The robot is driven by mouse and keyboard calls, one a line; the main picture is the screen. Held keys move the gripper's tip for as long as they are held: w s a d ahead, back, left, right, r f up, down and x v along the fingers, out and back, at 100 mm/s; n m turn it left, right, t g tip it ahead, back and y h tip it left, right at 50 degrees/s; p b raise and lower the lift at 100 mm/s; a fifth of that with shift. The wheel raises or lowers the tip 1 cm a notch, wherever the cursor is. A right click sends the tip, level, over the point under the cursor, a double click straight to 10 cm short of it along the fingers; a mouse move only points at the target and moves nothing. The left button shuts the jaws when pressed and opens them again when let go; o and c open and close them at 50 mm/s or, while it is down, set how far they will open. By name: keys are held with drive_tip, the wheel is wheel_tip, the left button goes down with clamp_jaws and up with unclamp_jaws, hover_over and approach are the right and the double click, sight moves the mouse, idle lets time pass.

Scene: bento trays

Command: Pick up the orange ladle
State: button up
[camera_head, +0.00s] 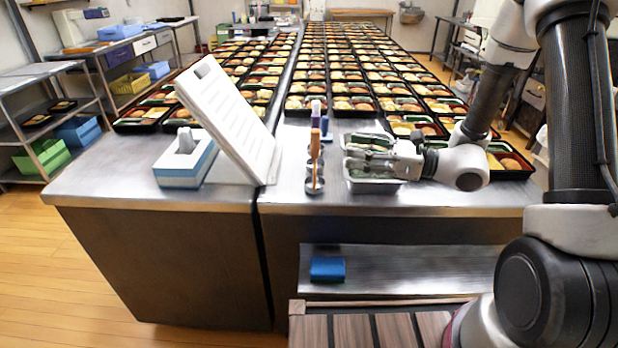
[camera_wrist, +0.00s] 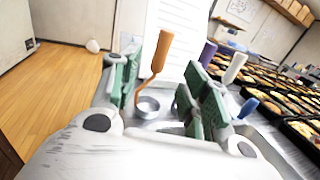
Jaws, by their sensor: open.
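The orange ladle (camera_head: 316,147) stands upright with its handle up, in a small round metal holder on the steel counter. In the wrist view its orange handle (camera_wrist: 161,52) shows between my two green-padded fingers, slightly tilted. My gripper (camera_head: 350,154) is open and level, to the right of the ladle, with its fingertips pointing at it. In the head view a gap separates the fingertips from the handle. My gripper also shows in the wrist view (camera_wrist: 158,88) with nothing held. The ladle's lower end is partly hidden inside the holder.
Purple-handled (camera_wrist: 207,53), white-handled (camera_wrist: 235,68) and blue-handled (camera_wrist: 248,107) utensils stand close behind the ladle. Metal pans (camera_head: 372,186) lie under my gripper. A white slanted board (camera_head: 228,115) and a tissue box (camera_head: 185,168) are to the left. Rows of bento trays fill the counter behind.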

sight(315, 144)
drive_tip(key=x, duration=1)
drive_tip(key=shift+w+a, duration=0.25)
drive_tip(key=shift+a, duration=0.05)
clamp_jaws()
